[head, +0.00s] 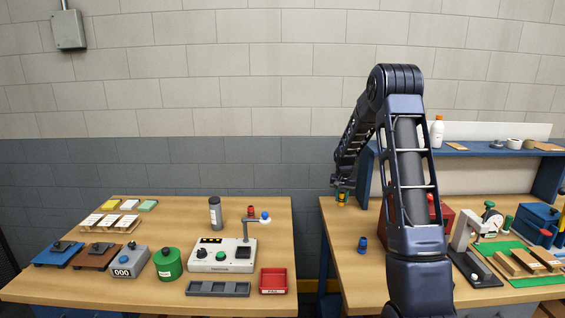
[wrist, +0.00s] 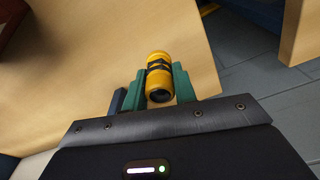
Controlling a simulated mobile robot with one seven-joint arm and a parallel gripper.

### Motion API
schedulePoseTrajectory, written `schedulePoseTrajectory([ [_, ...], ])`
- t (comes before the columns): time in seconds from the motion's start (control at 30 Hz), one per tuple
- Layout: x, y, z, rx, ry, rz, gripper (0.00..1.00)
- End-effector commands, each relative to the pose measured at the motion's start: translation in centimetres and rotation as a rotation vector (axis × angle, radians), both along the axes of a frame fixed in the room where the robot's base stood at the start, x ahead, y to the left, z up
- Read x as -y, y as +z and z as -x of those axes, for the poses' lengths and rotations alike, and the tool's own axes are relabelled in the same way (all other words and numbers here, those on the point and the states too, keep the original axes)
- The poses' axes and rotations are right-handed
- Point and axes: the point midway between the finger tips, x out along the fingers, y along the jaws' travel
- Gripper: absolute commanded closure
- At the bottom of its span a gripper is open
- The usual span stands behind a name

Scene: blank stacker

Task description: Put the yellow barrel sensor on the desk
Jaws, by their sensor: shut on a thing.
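The yellow barrel sensor (wrist: 159,60), with a dark band around its middle and a dark round end, sits between the green fingers of my gripper (wrist: 160,84) in the wrist view. My gripper is shut on it. In the head view my gripper (head: 341,190) is small, over the left part of the right-hand wooden table (head: 345,235), with a bit of the yellow sensor (head: 341,199) showing below it. In the wrist view a wooden top (wrist: 85,60) lies beneath the sensor. I cannot tell the height of the gap.
The left-hand table (head: 270,220) holds a grey control box (head: 222,256), a green canister (head: 167,264) and a red tray (head: 273,281). A floor gap separates the tables. On the right table are a blue cylinder (head: 362,244), a red box (head: 437,220) and a blue shelf (head: 480,147).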

Motion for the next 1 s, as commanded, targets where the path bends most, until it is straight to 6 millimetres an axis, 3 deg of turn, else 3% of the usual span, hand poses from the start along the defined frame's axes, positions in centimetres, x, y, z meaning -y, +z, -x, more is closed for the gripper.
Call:
schedulePoseTrajectory([
  [0.17, 0.2, 1.6, -0.1, 0.004, 0.0, 0.0, 1.0],
  [0.4, 0.3, 7.9, -0.1, 0.005, -0.001, 0.0, 1.0],
  [0.67, 0.3, 13.2, 0.0, 0.003, -0.001, 0.001, 1.0],
  [1.0, -7.8, 12.9, 1.4, 0.0, 0.097, -0.001, 1.0],
])
